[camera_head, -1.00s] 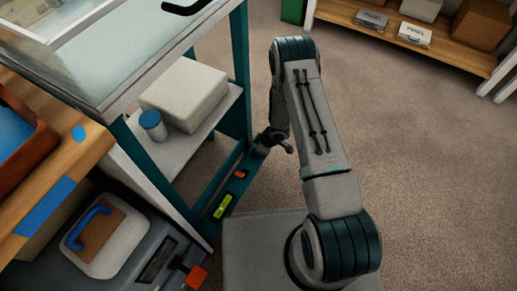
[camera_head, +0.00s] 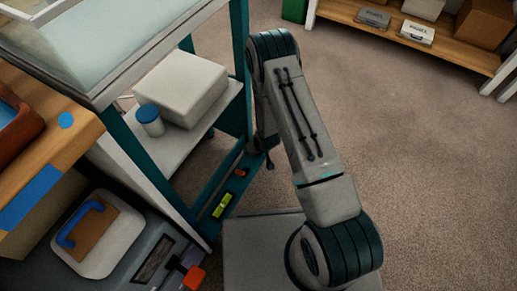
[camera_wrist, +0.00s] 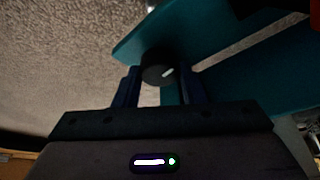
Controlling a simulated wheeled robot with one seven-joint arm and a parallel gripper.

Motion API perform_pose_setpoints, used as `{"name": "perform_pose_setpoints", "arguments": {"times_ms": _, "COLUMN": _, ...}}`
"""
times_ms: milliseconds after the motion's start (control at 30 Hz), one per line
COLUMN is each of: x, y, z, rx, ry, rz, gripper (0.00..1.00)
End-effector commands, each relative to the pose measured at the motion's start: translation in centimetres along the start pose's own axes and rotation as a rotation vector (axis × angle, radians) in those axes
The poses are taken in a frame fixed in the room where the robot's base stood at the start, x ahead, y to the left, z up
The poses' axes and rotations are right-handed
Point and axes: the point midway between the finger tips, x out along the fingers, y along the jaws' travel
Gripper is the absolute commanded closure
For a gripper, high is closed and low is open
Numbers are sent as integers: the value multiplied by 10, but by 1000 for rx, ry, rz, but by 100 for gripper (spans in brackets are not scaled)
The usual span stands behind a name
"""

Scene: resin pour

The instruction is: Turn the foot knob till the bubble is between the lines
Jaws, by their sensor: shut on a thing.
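The foot knob (camera_wrist: 158,68), dark and round with a pale mark on its face, sits at the corner of the teal frame in the wrist view. My gripper (camera_wrist: 160,88) is shut on it, one finger on each side. In the head view my arm hides the knob and the fingers. The level (camera_head: 222,206) is a yellow-green vial on the lower teal rail (camera_head: 232,190). The bubble and its lines are too small to make out.
A small orange-red thing (camera_head: 241,172) lies on the rail near my arm. A shelf above holds a white box (camera_head: 180,88) and a blue-lidded jar (camera_head: 150,122). Open carpet (camera_head: 430,170) lies to the right.

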Motion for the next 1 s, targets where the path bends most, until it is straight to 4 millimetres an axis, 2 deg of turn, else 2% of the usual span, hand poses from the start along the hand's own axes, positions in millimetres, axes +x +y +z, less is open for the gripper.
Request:
{"name": "perform_pose_setpoints", "arguments": {"times_ms": 333, "x": 0, "y": -1, "z": 0, "rx": 102, "ry": -1, "rz": 42, "gripper": 85}}
{"name": "perform_pose_setpoints", "arguments": {"times_ms": 800, "x": 0, "y": -1, "z": 0, "rx": 112, "ry": -1, "rz": 46, "gripper": 85}}
{"name": "perform_pose_setpoints", "arguments": {"times_ms": 833, "x": 0, "y": -1, "z": 0, "rx": 112, "ry": -1, "rz": 46, "gripper": 57}}
{"name": "perform_pose_setpoints", "arguments": {"times_ms": 900, "x": 0, "y": -1, "z": 0, "rx": 112, "ry": 0, "rz": 46, "gripper": 41}}
{"name": "perform_pose_setpoints", "arguments": {"times_ms": 1000, "x": 0, "y": -1, "z": 0, "rx": 112, "ry": 0, "rz": 46, "gripper": 41}}
